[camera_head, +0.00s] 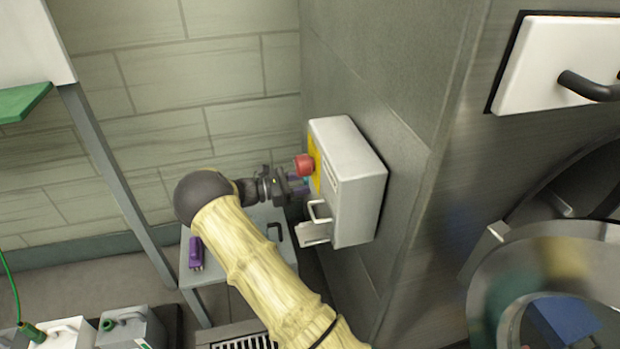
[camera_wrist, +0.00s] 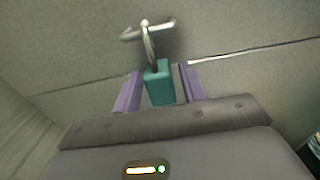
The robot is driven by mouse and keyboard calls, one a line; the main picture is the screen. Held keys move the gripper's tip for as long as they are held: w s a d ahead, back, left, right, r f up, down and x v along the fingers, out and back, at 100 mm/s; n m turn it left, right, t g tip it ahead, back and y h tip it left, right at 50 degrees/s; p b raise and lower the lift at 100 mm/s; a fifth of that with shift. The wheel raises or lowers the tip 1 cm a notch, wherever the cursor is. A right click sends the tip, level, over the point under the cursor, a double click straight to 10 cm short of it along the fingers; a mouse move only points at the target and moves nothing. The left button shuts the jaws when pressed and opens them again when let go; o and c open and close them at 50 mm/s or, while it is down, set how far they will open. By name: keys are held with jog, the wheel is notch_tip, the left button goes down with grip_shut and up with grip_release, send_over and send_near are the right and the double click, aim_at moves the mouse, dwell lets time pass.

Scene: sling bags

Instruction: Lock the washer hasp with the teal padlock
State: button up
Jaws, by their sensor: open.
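In the wrist view the teal padlock (camera_wrist: 160,85) hangs upright by its shackle at a metal bar, the hasp (camera_wrist: 147,32), on a grey panel. The shackle appears to go around the bar; I cannot tell whether it is latched. My gripper (camera_wrist: 162,80) is open, with one purple finger on each side of the padlock body and a small gap showing at each side. In the head view my gripper (camera_head: 300,187) is beside the white box, below the red button. The padlock is mostly hidden there by the fingers.
A purple object (camera_head: 195,252) lies on a small table (camera_head: 215,292) below. The round glass door (camera_head: 480,290) is at right. Containers (camera_head: 130,330) stand lower left.

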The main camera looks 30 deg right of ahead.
grip_shut()
jog(key=shift+r, duration=0.2)
jog(key=shift+r+p, duration=1.15)
jog(key=shift+p, duration=0.15)
jog(key=w+a+p, duration=0.1)
jog(key=a, duration=0.7)
jog(key=shift+w+p, duration=0.3)
jog(key=shift+w, duration=0.05)
dwell(0.7)
jog(key=shift+d+r, duration=0.1)
jog(key=shift+d, duration=0.05)
